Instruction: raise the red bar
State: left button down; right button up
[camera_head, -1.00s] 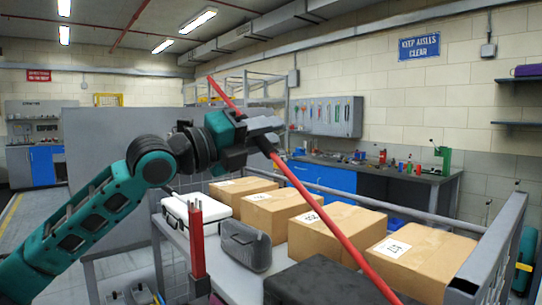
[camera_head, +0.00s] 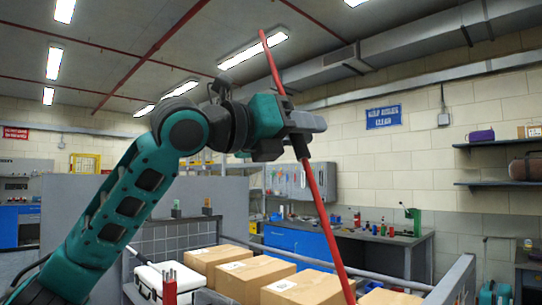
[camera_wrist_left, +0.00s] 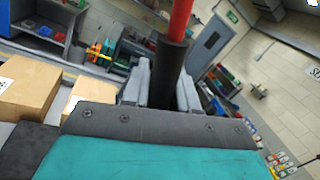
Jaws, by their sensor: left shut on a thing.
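The red bar (camera_head: 322,215) runs steeply from near the ceiling lights down to the bottom edge of the head view, where its lower end is out of sight. My left gripper (camera_head: 302,132) is shut on the bar at a black sleeve (camera_head: 300,148) in its upper part. In the left wrist view, the bar (camera_wrist_left: 180,18) rises out of the black sleeve (camera_wrist_left: 168,65), which sits between the fingers of my left gripper (camera_wrist_left: 163,88). My right gripper is not in view.
Several cardboard boxes (camera_head: 252,276) and a white case (camera_head: 168,281) stand below and behind the bar. A short red post (camera_head: 170,292) shows at the bottom. A workbench (camera_head: 386,238) lies along the back wall. The space around the raised gripper looks clear.

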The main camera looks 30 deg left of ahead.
pick_arm(q)
jog(key=s+d+r+m, duration=0.1)
jog(key=s+d+m, duration=0.2)
jog(key=d, duration=0.5)
jog(key=s+d+r+m, duration=0.1)
jog(key=s+d+m, duration=0.1)
jog(key=d, duration=0.7)
jog(key=shift+s+d+r+m+g+y, duration=0.2)
jog(key=shift+s+m+g+y, duration=0.15)
jog(key=shift+s, duration=0.2)
jog(key=c, duration=1.3)
grip_release()
jog(key=shift+d, duration=0.1)
jog(key=o, duration=0.3)
jog(key=shift+d, duration=0.2)
jog(key=shift+o, duration=0.2)
jog(key=shift+a, duration=0.1)
